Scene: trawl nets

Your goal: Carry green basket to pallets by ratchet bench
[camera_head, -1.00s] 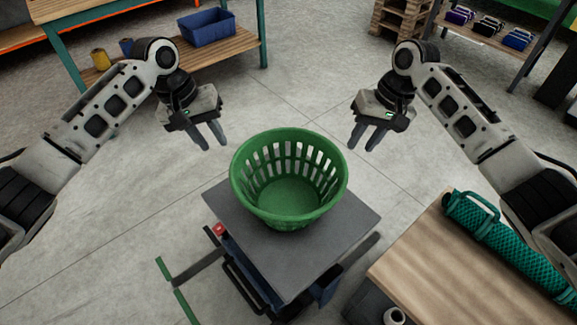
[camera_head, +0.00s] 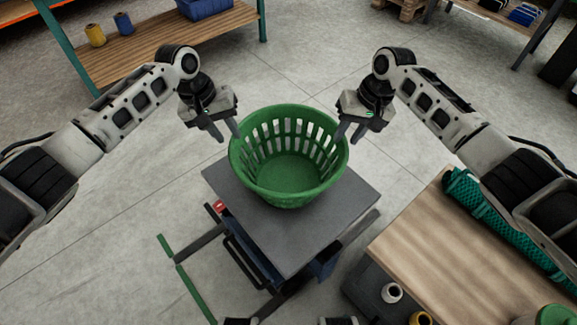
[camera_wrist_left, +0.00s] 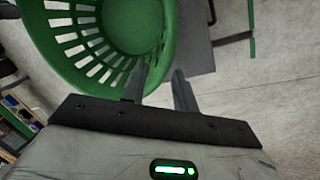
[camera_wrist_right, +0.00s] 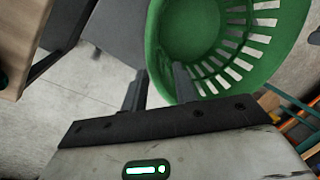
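The green basket (camera_head: 290,192) is round, empty and slotted, and stands upright on a grey platform (camera_head: 333,235). My left gripper (camera_head: 229,131) is at the basket's upper left rim in the head view. Its fingers (camera_wrist_left: 160,88) are apart, and in the left wrist view one overlaps the basket's rim. My right gripper (camera_head: 349,134) is at the upper right rim. Its fingers (camera_wrist_right: 158,88) are also apart, with the rim (camera_wrist_right: 152,50) close to one fingertip. I cannot tell whether either gripper touches the basket. The pallets show only partly (camera_head: 405,8) at the top edge.
A wooden bench (camera_head: 465,250) with a green net roll (camera_head: 500,215) and spools stands at the right. A shelf bench (camera_head: 165,45) with a blue bin (camera_head: 205,8) and two spools is at the upper left. Clear concrete floor lies between.

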